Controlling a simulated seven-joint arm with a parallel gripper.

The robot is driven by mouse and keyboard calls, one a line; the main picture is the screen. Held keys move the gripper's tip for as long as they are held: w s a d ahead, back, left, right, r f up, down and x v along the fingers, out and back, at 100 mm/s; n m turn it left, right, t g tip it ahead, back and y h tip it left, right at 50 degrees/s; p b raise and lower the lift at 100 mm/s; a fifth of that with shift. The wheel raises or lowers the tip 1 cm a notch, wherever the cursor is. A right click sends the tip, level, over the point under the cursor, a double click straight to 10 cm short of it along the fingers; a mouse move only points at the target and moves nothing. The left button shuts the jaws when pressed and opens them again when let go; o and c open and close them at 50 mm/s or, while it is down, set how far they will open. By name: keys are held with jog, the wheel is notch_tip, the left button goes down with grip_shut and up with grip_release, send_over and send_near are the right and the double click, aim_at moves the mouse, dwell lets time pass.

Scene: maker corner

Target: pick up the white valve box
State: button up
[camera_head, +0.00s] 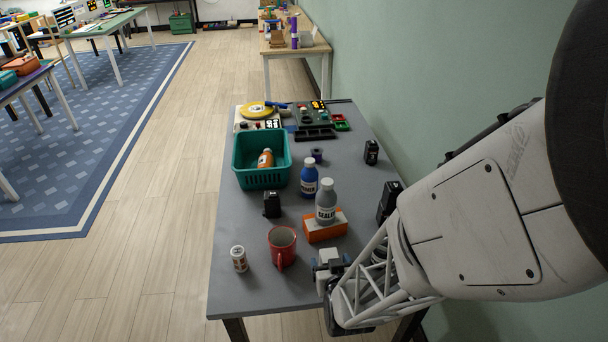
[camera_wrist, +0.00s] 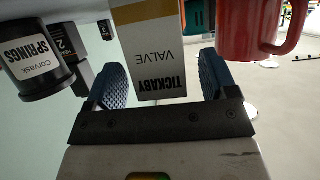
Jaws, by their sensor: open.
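The white valve box (camera_wrist: 160,55), with an orange stripe and "TICKABY VALVE" lettering, shows large in the wrist view. My gripper (camera_wrist: 160,76) is open, with one blue finger on each side of the box. Gaps show between the fingers and the box, so it is not clasped. In the head view, a small white box (camera_head: 328,256) shows at my gripper (camera_head: 331,272), near the table's front right; the arm partly hides this spot.
A red mug (camera_head: 282,245) stands just left of my gripper and shows close by in the wrist view (camera_wrist: 248,28). A black springs container (camera_wrist: 36,72) is on the other side. A green basket (camera_head: 262,179) stands farther back.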

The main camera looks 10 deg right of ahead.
jog(key=shift+x, duration=0.9)
jog(key=c, duration=1)
jog(key=shift+r, duration=0.1)
jog(key=shift+r, duration=4.95)
